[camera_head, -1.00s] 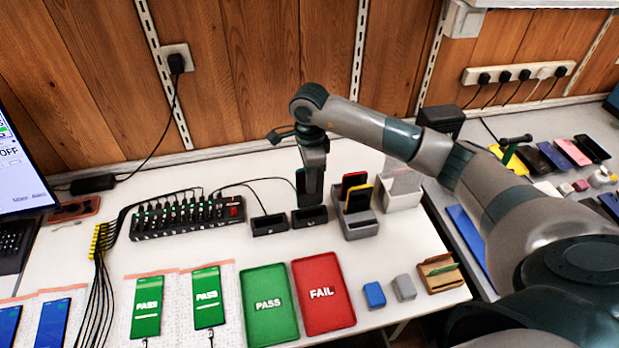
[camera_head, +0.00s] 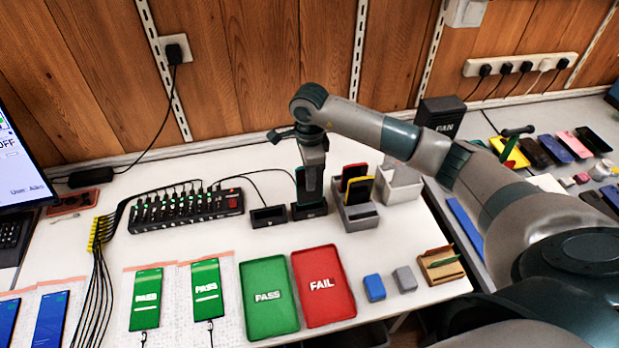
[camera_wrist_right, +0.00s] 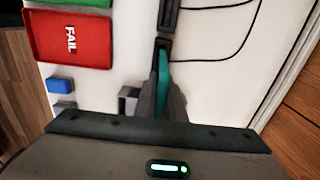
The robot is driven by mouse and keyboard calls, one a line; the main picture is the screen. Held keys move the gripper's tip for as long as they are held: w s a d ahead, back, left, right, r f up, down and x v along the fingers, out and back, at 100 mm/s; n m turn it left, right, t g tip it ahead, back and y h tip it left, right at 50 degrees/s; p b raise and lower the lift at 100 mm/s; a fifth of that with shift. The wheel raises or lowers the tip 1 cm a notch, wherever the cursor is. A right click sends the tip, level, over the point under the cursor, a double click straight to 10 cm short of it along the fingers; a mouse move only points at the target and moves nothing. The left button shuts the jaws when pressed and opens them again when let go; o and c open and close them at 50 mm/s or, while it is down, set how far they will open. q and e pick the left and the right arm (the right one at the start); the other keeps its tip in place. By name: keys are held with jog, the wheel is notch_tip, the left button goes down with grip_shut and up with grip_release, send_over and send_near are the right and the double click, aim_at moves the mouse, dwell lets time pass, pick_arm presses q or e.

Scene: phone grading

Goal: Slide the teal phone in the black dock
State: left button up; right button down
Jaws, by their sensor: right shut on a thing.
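My right gripper (camera_head: 309,194) points down over the right one of two small black docks (camera_head: 310,211). It is shut on the teal phone (camera_head: 299,180), which stands upright with its teal edge showing. In the right wrist view the phone (camera_wrist_right: 162,72) is seen edge-on between the fingers, its far end at a black dock (camera_wrist_right: 163,46). The phone's lower end is at the dock opening; the fingers hide how deep it sits. The left black dock (camera_head: 268,217) is empty. My left gripper is not in view.
A grey holder (camera_head: 359,218) with dark, red and yellow phones stands close on the right. A black hub (camera_head: 187,211) with cables is at left. Green PASS (camera_head: 268,322) and red FAIL (camera_head: 324,313) trays lie in front. The white table between docks and trays is clear.

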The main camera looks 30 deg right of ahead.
jog(key=shift+f+b, duration=0.15)
jog(key=shift+b, duration=0.55)
dwell(0.9)
jog(key=shift+f, duration=0.2)
jog(key=shift+f+b, duration=0.3)
jog(key=shift+b, duration=0.3)
jog(key=shift+f+b, duration=0.45)
jog(key=shift+b, duration=0.05)
jog(key=shift+f+b, duration=0.3)
jog(key=shift+f, duration=0.2)
dwell(0.8)
jog(key=shift+f+b, duration=0.35)
jog(key=shift+b, duration=0.25)
jog(key=shift+d+f+b, duration=0.2)
jog(key=shift+f+b, duration=0.1)
jog(key=shift+f, duration=0.05)
